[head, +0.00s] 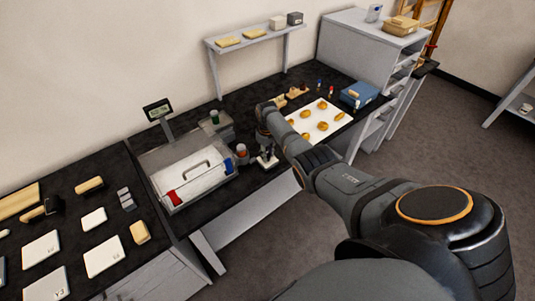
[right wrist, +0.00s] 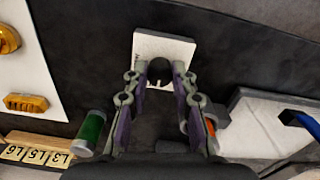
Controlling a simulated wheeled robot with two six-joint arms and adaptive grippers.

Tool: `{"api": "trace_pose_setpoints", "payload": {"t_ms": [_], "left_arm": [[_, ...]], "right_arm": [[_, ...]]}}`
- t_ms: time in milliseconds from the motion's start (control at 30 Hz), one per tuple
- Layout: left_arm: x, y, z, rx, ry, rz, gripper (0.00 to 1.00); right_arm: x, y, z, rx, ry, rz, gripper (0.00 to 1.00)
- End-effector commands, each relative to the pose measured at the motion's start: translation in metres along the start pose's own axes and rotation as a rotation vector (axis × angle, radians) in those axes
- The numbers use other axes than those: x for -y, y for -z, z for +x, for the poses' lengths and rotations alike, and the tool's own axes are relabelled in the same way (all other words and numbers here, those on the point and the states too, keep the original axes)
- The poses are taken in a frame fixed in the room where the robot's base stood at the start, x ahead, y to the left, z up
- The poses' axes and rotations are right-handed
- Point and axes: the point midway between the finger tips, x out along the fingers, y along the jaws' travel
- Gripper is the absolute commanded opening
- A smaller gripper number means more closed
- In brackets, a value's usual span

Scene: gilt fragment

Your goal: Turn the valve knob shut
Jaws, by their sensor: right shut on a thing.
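A white plate (head: 264,164) lies on the black bench under my right gripper (head: 267,153), and it also shows in the right wrist view (right wrist: 165,43). A dark round valve knob (right wrist: 159,71) sits on this plate between the fingertips of my right gripper (right wrist: 161,76). The gripper points down and is shut on the knob from both sides. Faint marks show on the plate beside the knob, too small to read. The gripper hides most of the knob in the head view. My left gripper is not in view.
A clear-walled tray (head: 207,196) with a white handled lid stands left of the plate. An orange-topped jar (head: 241,151) and a green bottle (right wrist: 92,131) are close to the gripper. A white sheet with several golden pieces (head: 322,126) lies to the right.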

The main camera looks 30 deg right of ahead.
Motion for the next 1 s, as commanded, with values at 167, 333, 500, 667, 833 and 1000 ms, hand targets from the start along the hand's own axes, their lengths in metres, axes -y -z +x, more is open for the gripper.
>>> {"api": "trace_pose_setpoints", "payload": {"t_ms": [167,333,500,667,833,1000], "left_arm": [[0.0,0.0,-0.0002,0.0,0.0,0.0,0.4],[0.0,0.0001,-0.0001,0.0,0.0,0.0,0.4],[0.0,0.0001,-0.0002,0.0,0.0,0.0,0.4],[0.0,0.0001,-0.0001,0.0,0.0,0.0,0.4],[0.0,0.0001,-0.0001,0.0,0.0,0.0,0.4],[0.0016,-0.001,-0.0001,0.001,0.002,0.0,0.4]], "right_arm": [[-0.0003,0.001,-0.0009,-0.003,-0.001,-0.011,0.0],[-0.0003,0.001,-0.0009,-0.003,-0.001,-0.012,0.0],[-0.0004,0.001,-0.0009,-0.003,-0.001,-0.011,0.31],[-0.0003,0.0007,-0.0006,-0.002,-0.001,-0.011,0.49],[-0.0002,0.0003,-0.0003,-0.001,0.0,-0.01,0.49],[-0.0006,0.0005,-0.005,-0.002,-0.001,-0.01,0.49]]}}
